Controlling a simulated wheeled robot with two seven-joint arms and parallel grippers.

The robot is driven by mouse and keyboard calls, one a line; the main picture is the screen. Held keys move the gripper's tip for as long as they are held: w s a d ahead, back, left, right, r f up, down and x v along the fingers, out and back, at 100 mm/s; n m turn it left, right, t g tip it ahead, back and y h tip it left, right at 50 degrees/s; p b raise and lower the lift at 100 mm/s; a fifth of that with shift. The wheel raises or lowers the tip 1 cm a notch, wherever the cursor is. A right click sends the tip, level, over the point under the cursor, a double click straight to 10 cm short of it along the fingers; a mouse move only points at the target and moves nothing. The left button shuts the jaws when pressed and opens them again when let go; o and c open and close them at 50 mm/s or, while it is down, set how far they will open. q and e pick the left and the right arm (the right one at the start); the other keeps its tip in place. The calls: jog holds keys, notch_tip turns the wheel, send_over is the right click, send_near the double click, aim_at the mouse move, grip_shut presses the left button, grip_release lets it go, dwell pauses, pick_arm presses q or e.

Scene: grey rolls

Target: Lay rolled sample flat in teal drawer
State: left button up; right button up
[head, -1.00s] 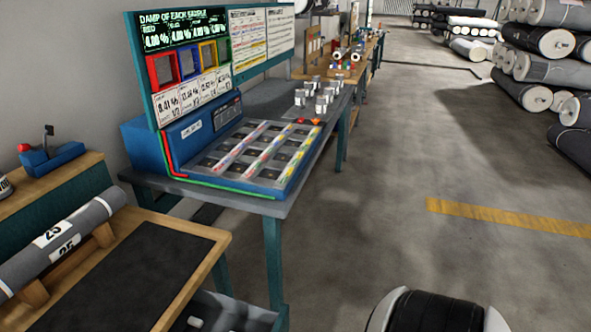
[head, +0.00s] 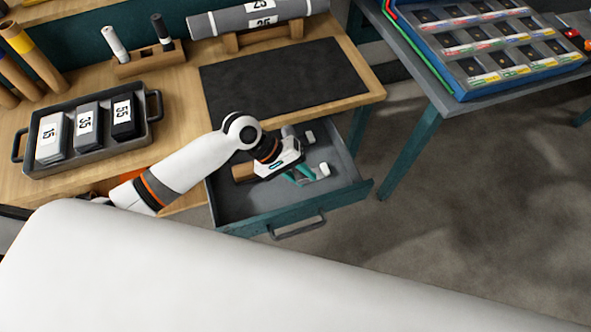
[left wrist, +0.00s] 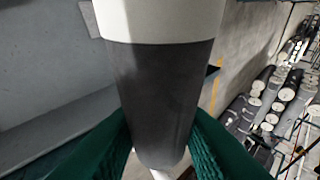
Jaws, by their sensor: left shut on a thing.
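The teal drawer (head: 268,222) stands pulled out under the wooden bench, with a grey inside. My left gripper (head: 307,176) is over the drawer's right part. In the left wrist view its teal fingers (left wrist: 160,138) are shut on the rolled sample (left wrist: 160,95), a dark grey roll with a cream band. A white end (head: 323,170) shows beside the fingers in the head view; most of the roll is hidden there. I cannot tell whether it touches the drawer floor. My right gripper is not in view.
A small grey-and-white item (head: 309,137) shows at the drawer's back. On the bench are a black mat (head: 280,78), a tray (head: 95,150) of numbered samples and a cradled grey roll (head: 235,20). A blue-framed sample rack (head: 470,85) stands on the right table. Floor right of the drawer is clear.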

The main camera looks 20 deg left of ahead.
pick_arm(q)
jog(key=shift+s+a+f+n, duration=0.2)
jog(key=shift+s+a+n, duration=0.1)
jog(key=shift+a+n, duration=0.3)
jog(key=shift+a+h, duration=0.1)
jog(key=shift+h, duration=0.2)
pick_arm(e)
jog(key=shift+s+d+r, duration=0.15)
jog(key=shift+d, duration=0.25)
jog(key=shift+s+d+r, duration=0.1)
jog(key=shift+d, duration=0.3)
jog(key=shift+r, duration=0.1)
